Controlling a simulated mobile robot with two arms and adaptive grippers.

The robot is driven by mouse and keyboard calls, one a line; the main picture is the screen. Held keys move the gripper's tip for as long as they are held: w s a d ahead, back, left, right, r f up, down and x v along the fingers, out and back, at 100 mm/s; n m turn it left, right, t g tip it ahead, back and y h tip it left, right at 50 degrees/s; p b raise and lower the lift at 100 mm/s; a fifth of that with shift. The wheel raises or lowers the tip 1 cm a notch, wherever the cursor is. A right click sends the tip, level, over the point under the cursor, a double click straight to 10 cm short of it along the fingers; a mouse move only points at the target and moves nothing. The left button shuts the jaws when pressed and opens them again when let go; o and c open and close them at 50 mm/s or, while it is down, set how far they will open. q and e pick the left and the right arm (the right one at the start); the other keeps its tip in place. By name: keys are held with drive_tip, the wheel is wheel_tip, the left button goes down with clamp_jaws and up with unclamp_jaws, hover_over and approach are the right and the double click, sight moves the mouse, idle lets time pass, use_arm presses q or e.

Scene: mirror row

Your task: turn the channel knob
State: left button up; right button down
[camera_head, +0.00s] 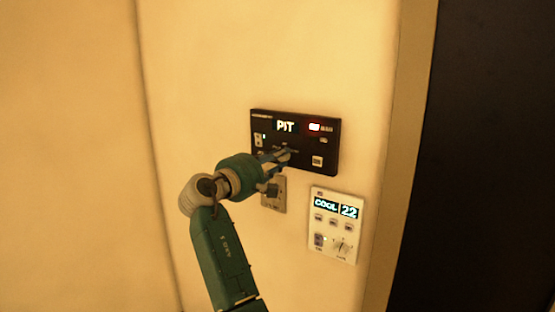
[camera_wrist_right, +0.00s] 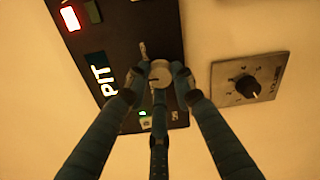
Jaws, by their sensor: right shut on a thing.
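The black channel panel (camera_head: 330,133) is on the cream wall, with "PIT" on its display and a small red lit window at its upper right. Its round grey knob (camera_wrist_right: 160,72) shows in the right wrist view with a dark pointer line. My right gripper (camera_head: 284,156) reaches the panel from the lower left. In the wrist view its fingers (camera_wrist_right: 160,84) are closed around the knob. In the head view the fingers hide the knob. My left gripper is in neither view.
A grey plate with a dark volume knob (camera_wrist_right: 248,86) is just below the panel, partly behind my gripper in the head view. A white thermostat (camera_head: 336,225) reading "COOL 22" is at lower right. A dark opening (camera_head: 480,150) lies further right.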

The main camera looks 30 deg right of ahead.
drive_tip(key=c, duration=1.5)
unclamp_jaws()
drive_tip(key=shift+w+a+f, duration=0.1)
drive_tip(key=shift+w+f, duration=0.05)
drive_tip(key=shift+w, duration=0.05)
drive_tip(key=v, duration=1.2)
drive_tip(key=shift+o, duration=0.2)
